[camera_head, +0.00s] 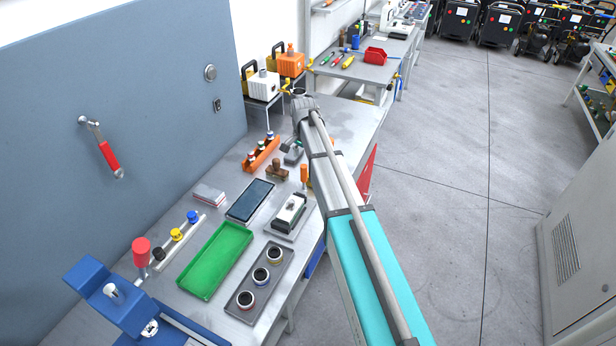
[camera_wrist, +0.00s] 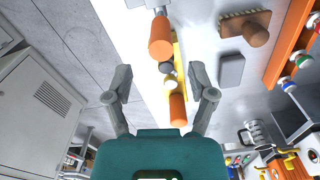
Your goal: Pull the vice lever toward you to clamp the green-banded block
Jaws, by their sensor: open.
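My gripper (camera_wrist: 160,76) is open and empty in the wrist view. Below it, between the spread fingers, are an orange cylindrical handle (camera_wrist: 161,42) and a second orange handle (camera_wrist: 178,108), beside a yellow strip. One orange handle (camera_head: 304,173) also shows in the head view, right beside my arm, which hides most of the gripper. A blue device (camera_head: 105,297) at the lower left has a red knob (camera_head: 141,248) beside it. A white and dark block (camera_head: 291,207) sits on a grey tray. I cannot make out a green band or clearly tell which part is the vice lever.
A brown stamp (camera_wrist: 255,33) and a grey block (camera_wrist: 231,70) lie close beside the right finger. An orange rack (camera_head: 262,157), a dark tablet (camera_head: 250,199), a green tray (camera_head: 214,260) and a tray of rings (camera_head: 260,277) crowd the bench. The floor (camera_head: 450,210) at right is clear.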

